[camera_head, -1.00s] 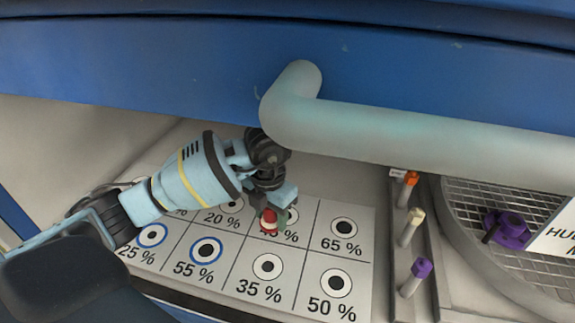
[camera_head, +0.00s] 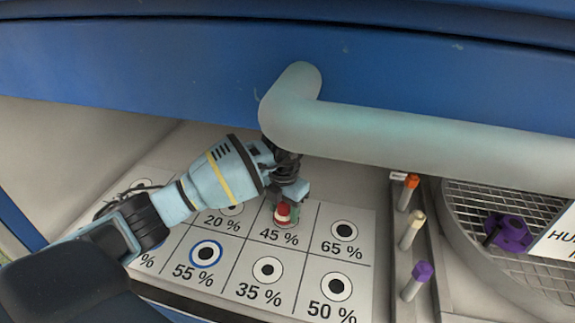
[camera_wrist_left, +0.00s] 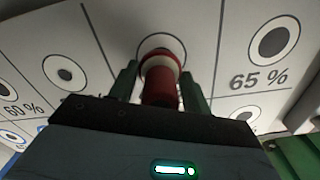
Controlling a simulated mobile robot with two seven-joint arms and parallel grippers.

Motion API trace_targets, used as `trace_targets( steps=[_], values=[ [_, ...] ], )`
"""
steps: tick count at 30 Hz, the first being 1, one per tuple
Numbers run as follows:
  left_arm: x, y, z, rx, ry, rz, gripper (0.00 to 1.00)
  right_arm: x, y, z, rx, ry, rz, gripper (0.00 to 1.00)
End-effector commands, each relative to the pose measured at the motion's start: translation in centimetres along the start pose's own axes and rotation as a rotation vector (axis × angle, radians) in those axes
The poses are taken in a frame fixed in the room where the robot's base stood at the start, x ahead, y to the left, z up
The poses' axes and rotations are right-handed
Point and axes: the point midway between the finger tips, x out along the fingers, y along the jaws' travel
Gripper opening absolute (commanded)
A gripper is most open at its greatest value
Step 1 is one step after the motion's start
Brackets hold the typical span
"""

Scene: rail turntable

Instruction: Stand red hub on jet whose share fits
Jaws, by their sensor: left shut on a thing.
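The red hub (camera_head: 283,211), red with a pale band, is in my left gripper (camera_head: 287,212), over the 45 % cell of the white board. In the left wrist view the hub (camera_wrist_left: 160,85) stands between the two green fingers (camera_wrist_left: 160,88), with a ringed jet mark (camera_wrist_left: 146,45) right at its end. I cannot tell whether the hub touches the board. The 45 % jet is mostly hidden by the hub and gripper in the head view. My right gripper is not in view.
Other jets on the board are 65 % (camera_head: 344,230), 35 % (camera_head: 267,269), 50 % (camera_head: 337,286) and blue-ringed 55 % (camera_head: 206,253). Orange (camera_head: 409,190), cream (camera_head: 413,228) and purple (camera_head: 418,280) pegs stand to the right. A thick pipe (camera_head: 400,131) crosses above. A purple hub (camera_head: 508,232) lies on the grid.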

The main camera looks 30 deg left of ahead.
Motion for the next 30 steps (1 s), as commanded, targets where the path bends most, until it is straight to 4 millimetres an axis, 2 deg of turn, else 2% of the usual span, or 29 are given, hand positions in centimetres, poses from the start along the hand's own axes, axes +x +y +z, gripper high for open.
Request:
trace_targets(
  steps=[2,19,20,21,24,30],
  values=[
    [0.6,-0.1,0.1,0.0,-0.002,-0.002,0.15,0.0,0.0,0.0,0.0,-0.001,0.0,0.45],
    [1.5,0.0,0.0,0.001,-0.001,0.0,0.15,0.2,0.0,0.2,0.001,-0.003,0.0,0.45],
    [1.6,0.0,0.0,0.001,0.0,0.0,0.51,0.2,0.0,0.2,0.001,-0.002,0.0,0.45],
    [1.5,0.0,0.0,0.001,0.0,0.0,0.56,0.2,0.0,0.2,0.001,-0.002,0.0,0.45],
    [1.5,0.0,0.0,0.001,0.0,0.0,0.69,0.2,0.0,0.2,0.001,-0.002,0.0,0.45],
    [1.5,0.0,0.0,0.001,0.0,-0.001,0.7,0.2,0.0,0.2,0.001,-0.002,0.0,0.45]
  ],
)
